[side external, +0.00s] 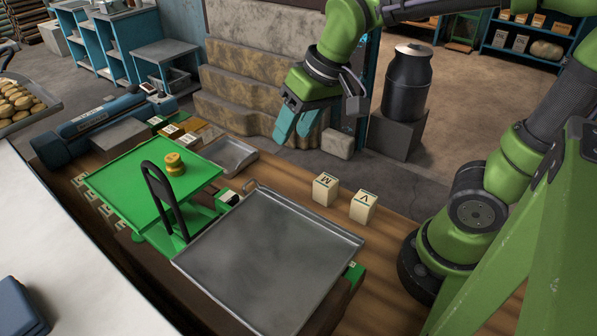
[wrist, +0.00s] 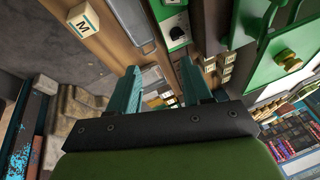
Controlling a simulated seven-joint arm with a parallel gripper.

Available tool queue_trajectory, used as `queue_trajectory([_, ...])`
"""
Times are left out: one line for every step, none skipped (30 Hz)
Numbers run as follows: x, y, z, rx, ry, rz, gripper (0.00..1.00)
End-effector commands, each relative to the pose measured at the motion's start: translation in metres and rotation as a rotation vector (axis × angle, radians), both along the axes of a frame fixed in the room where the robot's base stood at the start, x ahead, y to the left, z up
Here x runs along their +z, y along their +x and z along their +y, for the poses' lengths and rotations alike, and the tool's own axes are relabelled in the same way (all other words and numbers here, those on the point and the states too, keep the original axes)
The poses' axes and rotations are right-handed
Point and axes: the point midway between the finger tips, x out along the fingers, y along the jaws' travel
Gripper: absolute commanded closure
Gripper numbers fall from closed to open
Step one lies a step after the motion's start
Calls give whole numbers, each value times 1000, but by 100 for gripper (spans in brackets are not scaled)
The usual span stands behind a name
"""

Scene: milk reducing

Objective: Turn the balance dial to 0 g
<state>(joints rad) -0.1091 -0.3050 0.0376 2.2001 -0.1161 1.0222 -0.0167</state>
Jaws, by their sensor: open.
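The green balance has a green plate (side external: 150,180) on the left and a wide grey metal pan (side external: 270,255) on the right. A yellow weight (side external: 175,164) sits on the green plate; it also shows in the wrist view (wrist: 289,60). In the wrist view the dial (wrist: 178,34) is a black knob on a pale panel, beyond my fingertips. Its exact setting is too small to read. My gripper (side external: 296,122), with teal fingers, is raised beyond the table's back edge, apart from the balance. Its fingers (wrist: 160,70) are open with nothing between them.
Blocks marked M (side external: 325,189) and V (side external: 363,207) stand on the wooden table right of the pan. A small metal tray (side external: 230,156) and several other blocks lie behind the balance. Stone steps (side external: 245,98) and a dark milk can (side external: 407,85) stand behind the table.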

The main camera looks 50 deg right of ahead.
Motion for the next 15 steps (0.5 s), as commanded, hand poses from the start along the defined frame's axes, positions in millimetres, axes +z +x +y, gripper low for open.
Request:
queue_trajectory([-3, 16, 9, 33, -20, 46, 51])
queue_trajectory([-5, 25, 14, 53, -34, 70, 51])
queue_trajectory([-7, 36, 22, 77, -51, 102, 51])
queue_trajectory([-9, 44, 27, 93, -64, 126, 51])
queue_trajectory([-11, 53, 32, 111, -77, 149, 51])
queue_trajectory([-14, 64, 39, 131, -95, 180, 51])
queue_trajectory([-17, 72, 44, 145, -108, 202, 51])
queue_trajectory([-19, 80, 50, 158, -121, 222, 51])
queue_trajectory([-23, 89, 56, 175, -137, 248, 51])
queue_trajectory([-24, 96, 61, 184, -147, 264, 51])
queue_trajectory([-26, 102, 64, 191, -158, 281, 51])
queue_trajectory([-27, 109, 69, 197, -171, 299, 51])
queue_trajectory([-27, 114, 71, 199, -178, 309, 51])
queue_trajectory([-25, 117, 72, 202, -184, 315, 51])
queue_trajectory([-22, 121, 73, 199, -191, 319, 51])
